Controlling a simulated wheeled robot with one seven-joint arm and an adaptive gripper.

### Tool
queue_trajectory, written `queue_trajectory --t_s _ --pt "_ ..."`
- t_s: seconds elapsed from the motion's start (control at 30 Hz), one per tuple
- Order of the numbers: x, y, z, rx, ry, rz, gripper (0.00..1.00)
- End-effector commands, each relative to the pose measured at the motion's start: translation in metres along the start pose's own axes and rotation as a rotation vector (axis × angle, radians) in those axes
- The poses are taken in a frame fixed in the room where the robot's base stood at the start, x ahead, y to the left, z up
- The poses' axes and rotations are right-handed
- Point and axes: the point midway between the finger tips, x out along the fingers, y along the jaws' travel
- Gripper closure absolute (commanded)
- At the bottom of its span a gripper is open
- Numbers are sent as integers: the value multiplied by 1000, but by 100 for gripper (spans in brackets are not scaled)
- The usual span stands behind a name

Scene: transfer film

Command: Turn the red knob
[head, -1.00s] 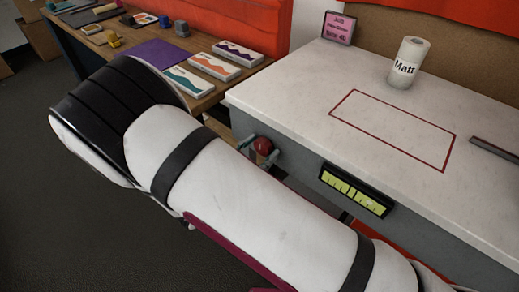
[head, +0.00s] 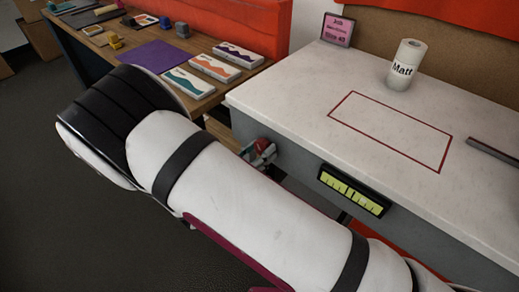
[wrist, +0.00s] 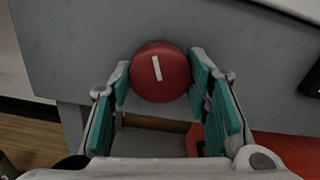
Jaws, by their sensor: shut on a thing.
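The red knob (wrist: 150,72) sits on the grey front of the workbench, with a white pointer line on its face. The line is nearly upright in the wrist view, its top leaning slightly left. My gripper (wrist: 160,82) has its teal-padded fingers on both sides of the knob and is shut on it. In the head view the knob (head: 264,147) is partly covered by the fingers (head: 260,153) beyond my forearm. A black gauge with yellow-green dials (head: 353,190) is on the same front, right of the knob; its needles are too small to read.
The white benchtop (head: 300,100) holds a paper roll marked "Matt" (head: 405,65), a pink sign (head: 337,30) and a dark bar (head: 494,150). A red outline marks a bare area. A wooden table (head: 205,100) with boxes stands at the left.

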Motion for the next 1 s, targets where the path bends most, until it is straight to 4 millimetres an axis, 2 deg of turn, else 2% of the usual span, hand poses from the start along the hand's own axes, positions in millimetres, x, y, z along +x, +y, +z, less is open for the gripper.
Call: queue_trajectory --t_s 0.6,1.0 --pt "0 -1 0 -537 1 1 84" --pt "0 -1 0 -695 2 2 84"
